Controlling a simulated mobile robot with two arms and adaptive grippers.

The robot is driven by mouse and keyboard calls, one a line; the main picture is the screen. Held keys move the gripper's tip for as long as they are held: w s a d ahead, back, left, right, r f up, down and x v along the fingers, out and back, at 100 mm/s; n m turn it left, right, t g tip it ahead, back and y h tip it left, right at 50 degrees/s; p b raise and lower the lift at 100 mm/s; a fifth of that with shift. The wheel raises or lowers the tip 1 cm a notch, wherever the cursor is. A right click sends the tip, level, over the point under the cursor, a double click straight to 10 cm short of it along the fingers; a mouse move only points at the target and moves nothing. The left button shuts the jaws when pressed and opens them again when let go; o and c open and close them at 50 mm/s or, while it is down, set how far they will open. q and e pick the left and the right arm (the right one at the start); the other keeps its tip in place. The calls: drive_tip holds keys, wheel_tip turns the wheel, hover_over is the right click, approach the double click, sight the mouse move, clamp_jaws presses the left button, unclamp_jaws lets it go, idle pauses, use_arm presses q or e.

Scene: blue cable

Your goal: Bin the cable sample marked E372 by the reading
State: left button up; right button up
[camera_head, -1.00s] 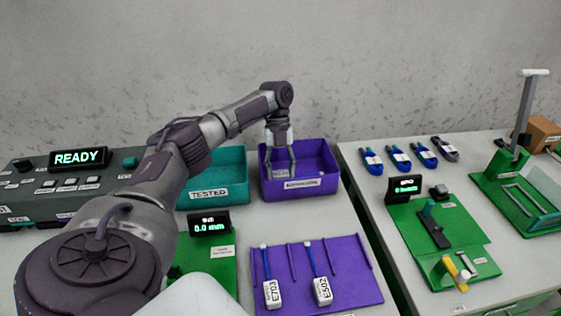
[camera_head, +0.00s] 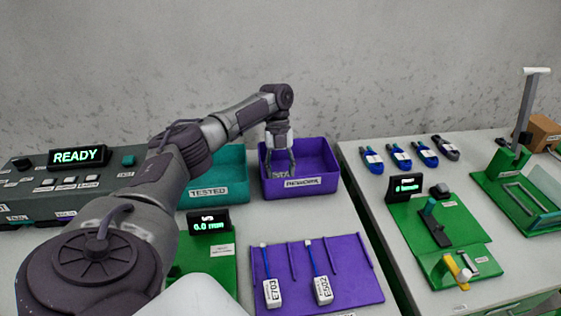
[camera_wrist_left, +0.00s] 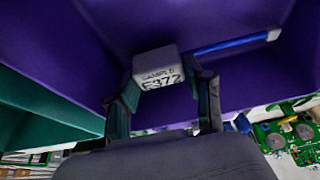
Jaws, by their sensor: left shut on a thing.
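The cable sample marked E372, a white tag block (camera_wrist_left: 158,73) with a blue cable, shows in the left wrist view. Its cable stretches to the right and ends in a pale tip. My left gripper (camera_wrist_left: 167,88) is shut on the tag block, one finger on each side. Purple bin walls surround the sample in the wrist view. Whether the sample touches the bin floor is not clear. The teal TESTED bin (camera_head: 215,193) stands to the left. My right gripper is not in view.
A purple rack (camera_head: 345,285) holds samples E703 (camera_head: 272,292) and E502 (camera_head: 323,289). A gauge display (camera_head: 208,222) reads 0.0 mm. A console (camera_head: 78,157) shows READY. Several coiled cables (camera_head: 398,156) and green fixtures (camera_head: 435,235) are on the right table.

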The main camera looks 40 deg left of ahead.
use_arm(q)
drive_tip(key=shift+f+b, duration=0.45)
drive_tip(key=shift+f, duration=0.4)
idle(0.4)
drive_tip(key=o, duration=1.3)
drive_tip(key=shift+r+p, duration=2.4)
drive_tip(key=shift+r, duration=0.45)
drive_tip(key=shift+r+p, duration=2.65)
drive_tip(key=shift+r, duration=0.6)
